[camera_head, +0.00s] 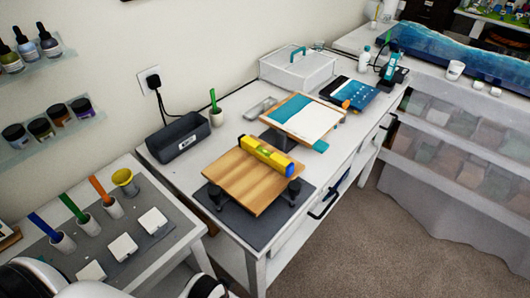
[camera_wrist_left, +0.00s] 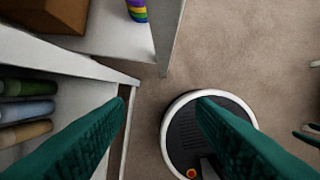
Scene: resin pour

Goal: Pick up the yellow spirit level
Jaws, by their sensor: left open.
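The yellow spirit level (camera_head: 266,156) lies on a wooden board (camera_head: 245,182) on the white workbench, near the board's far right edge. The board rests on black supports over a dark mat (camera_head: 262,231). My left gripper (camera_wrist_left: 160,104) shows in the left wrist view as two green fingers set wide apart, with nothing between them. Below them are the carpet and a shelf side, and the spirit level is not in that view. Neither gripper's fingers show in the head view.
A dark bin (camera_head: 179,137) and a green-handled tool in a cup (camera_head: 216,116) stand behind the board. A tilted panel with paper (camera_head: 304,112) stands to its right. A side table (camera_head: 187,232) with cups is at left. Open carpet (camera_head: 375,245) lies at right.

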